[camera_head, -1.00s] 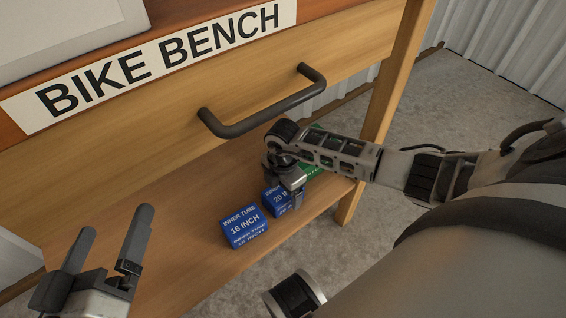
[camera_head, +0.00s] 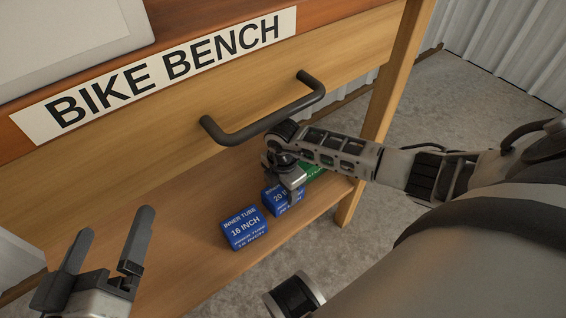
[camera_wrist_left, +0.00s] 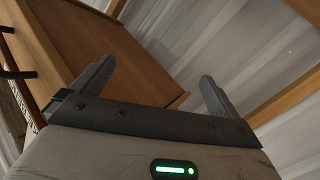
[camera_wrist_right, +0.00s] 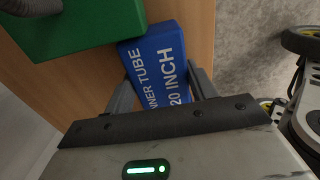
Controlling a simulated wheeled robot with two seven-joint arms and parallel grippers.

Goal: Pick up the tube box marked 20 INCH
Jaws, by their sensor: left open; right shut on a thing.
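The blue tube box marked 20 INCH (camera_head: 271,200) is on the lower shelf of the bench, partly hidden by my right gripper (camera_head: 290,192). In the right wrist view the box (camera_wrist_right: 160,58) lies between the two fingers of my right gripper (camera_wrist_right: 163,88), which is shut on it. I cannot tell whether the box is clear of the shelf. The blue box marked 16 INCH (camera_head: 243,228) sits just left of it. My left gripper (camera_head: 108,240) is open and empty at the lower left.
A green box (camera_head: 314,170) stands behind my right gripper and shows large in the right wrist view (camera_wrist_right: 75,25). The drawer handle (camera_head: 262,118) juts out above my right wrist. A bench leg (camera_head: 352,205) stands to the right. The shelf (camera_head: 185,250) is bare at left.

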